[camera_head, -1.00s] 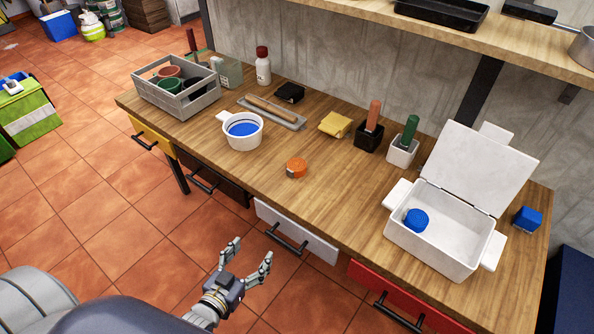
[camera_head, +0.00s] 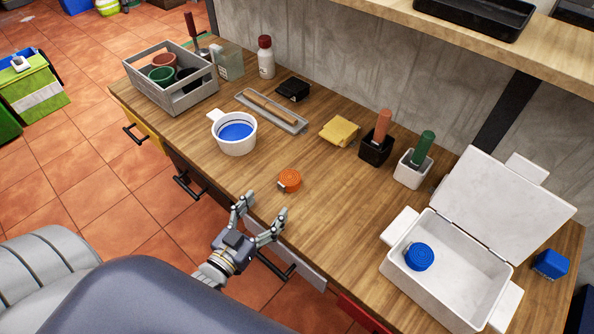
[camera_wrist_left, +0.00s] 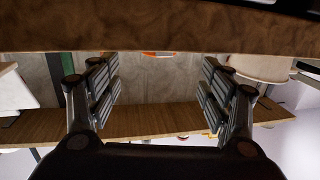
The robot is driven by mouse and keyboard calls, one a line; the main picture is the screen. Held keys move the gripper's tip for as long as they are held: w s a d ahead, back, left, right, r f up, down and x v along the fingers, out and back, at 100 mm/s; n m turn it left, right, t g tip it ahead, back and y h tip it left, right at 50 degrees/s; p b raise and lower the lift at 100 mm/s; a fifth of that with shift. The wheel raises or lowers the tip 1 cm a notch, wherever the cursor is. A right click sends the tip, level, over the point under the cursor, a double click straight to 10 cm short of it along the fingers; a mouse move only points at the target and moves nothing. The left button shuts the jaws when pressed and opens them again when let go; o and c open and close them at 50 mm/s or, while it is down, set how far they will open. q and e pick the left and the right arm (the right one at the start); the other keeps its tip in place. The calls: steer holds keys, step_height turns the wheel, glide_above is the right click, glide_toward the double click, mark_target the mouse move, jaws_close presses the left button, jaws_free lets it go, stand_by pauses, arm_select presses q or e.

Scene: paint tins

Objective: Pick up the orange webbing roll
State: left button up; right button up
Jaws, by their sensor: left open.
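The orange webbing roll (camera_head: 289,181) lies on the wooden workbench (camera_head: 325,215) near its front edge, with a small grey end at its left. My left gripper (camera_head: 263,209) is open and empty at the front edge of the bench, just short of the roll and apart from it. In the left wrist view the two fingers (camera_wrist_left: 158,82) are spread wide with nothing between them. A thin orange sliver, apparently the roll (camera_wrist_left: 158,53), shows at the table edge there; most of it is hidden. My right gripper is not in view.
A white tub of blue paint (camera_head: 235,134) stands left of the roll. A yellow cloth (camera_head: 340,131) lies behind. The bench around the roll is clear.

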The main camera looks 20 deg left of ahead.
mark_target(284, 185)
arm_select(q)
steer(key=w, duration=0.4)
steer(key=shift+w+d, duration=0.1)
steer(key=shift+d, duration=0.05)
steer(key=shift+w+d+f+p, duration=0.1)
steer(key=shift+w+d+p, duration=0.1)
steer(key=shift+w, duration=0.85)
steer(key=shift+w+d+p, duration=0.1)
steer(key=shift+w+p, duration=0.05)
steer(key=shift+w, duration=0.9)
steer(key=shift+w+d+f+p, duration=0.1)
steer(key=shift+w+p, duration=0.1)
steer(key=shift+w, duration=0.85)
steer(key=shift+s+r, duration=0.1)
steer(key=c, duration=1.2)
